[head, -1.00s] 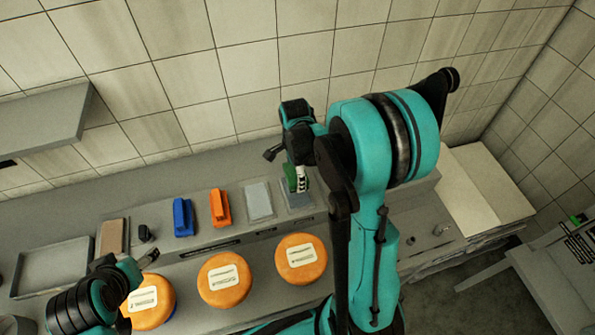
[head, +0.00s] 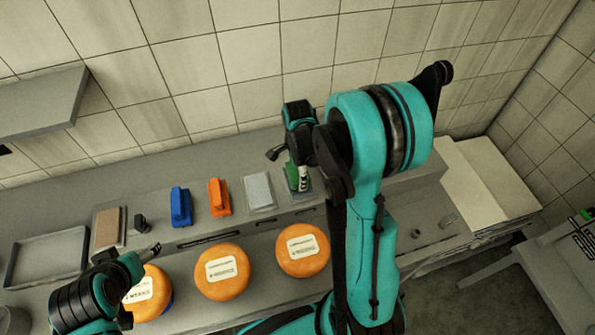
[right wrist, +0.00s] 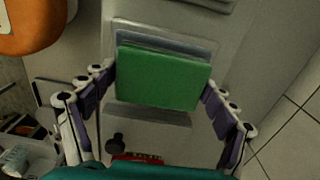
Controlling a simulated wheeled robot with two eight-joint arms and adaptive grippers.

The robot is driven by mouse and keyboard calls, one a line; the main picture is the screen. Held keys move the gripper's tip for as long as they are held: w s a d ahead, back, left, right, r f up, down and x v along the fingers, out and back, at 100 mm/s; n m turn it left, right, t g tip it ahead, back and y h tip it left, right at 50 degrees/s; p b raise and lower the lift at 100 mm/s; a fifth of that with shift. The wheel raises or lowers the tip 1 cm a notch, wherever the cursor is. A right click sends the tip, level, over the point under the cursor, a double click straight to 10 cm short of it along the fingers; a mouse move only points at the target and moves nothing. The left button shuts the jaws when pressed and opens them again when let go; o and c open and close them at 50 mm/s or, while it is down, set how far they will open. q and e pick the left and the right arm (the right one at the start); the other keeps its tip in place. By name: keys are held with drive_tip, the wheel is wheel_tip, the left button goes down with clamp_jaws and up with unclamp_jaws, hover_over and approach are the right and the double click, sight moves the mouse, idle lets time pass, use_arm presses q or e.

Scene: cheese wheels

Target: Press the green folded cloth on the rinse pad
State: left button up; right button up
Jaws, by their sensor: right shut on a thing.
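The green folded cloth (right wrist: 160,78) is held edgewise between the two fingers of my right gripper (right wrist: 159,84) in the right wrist view. In the head view the cloth (head: 291,176) shows as a narrow green strip beside the right gripper (head: 301,178). A grey-blue pad (right wrist: 165,42), apparently the rinse pad, lies right behind the cloth; whether they touch is unclear. In the head view the gripper and cloth partly cover this pad (head: 304,194). My left gripper (head: 156,248) is at the lower left near a cheese wheel; its finger opening is too small to judge.
Three orange cheese wheels (head: 223,271) stand along the front. Behind them are a tan block (head: 108,227), a blue brush (head: 180,206), an orange brush (head: 219,197) and a light grey pad (head: 258,191). A grey tray (head: 47,258) is at left; a tiled wall rises behind.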

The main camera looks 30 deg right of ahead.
sight(297, 172)
drive_tip(key=shift+f+b, duration=0.5)
drive_tip(key=shift+f, duration=0.05)
idle(0.6)
idle(1.4)
drive_tip(key=shift+r+p, duration=0.3)
drive_tip(key=shift+r, duration=0.3)
drive_tip(key=shift+r+p, duration=1.95)
drive_tip(key=shift+r, duration=1)
drive_tip(key=shift+f, duration=0.1)
